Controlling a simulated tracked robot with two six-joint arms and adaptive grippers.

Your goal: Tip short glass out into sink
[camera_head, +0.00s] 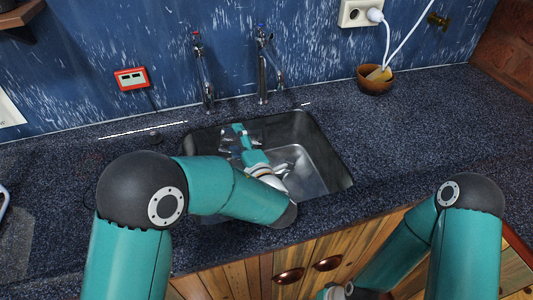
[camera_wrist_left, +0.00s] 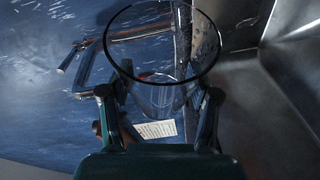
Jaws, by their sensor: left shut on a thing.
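The sink (camera_head: 325,165) is a steel basin set into the dark speckled counter. My left gripper (camera_head: 240,138) is down in the basin's left part, and it also shows in the left wrist view (camera_wrist_left: 161,100). Its two fingers are shut on the sides of the short glass (camera_wrist_left: 162,84), which is clear and has a dark round rim. The wrist view is turned on its side, with the steel wall at right, so the glass looks tipped well over. I cannot make out any contents. In the head view the glass is hard to tell apart.
Two taps, one red-marked (camera_head: 203,72) and one blue-marked (camera_head: 265,65), stand behind the sink against the blue wall. A brown bowl (camera_head: 375,80) sits at the back right below a socket (camera_head: 360,13). The counter right of the sink is clear.

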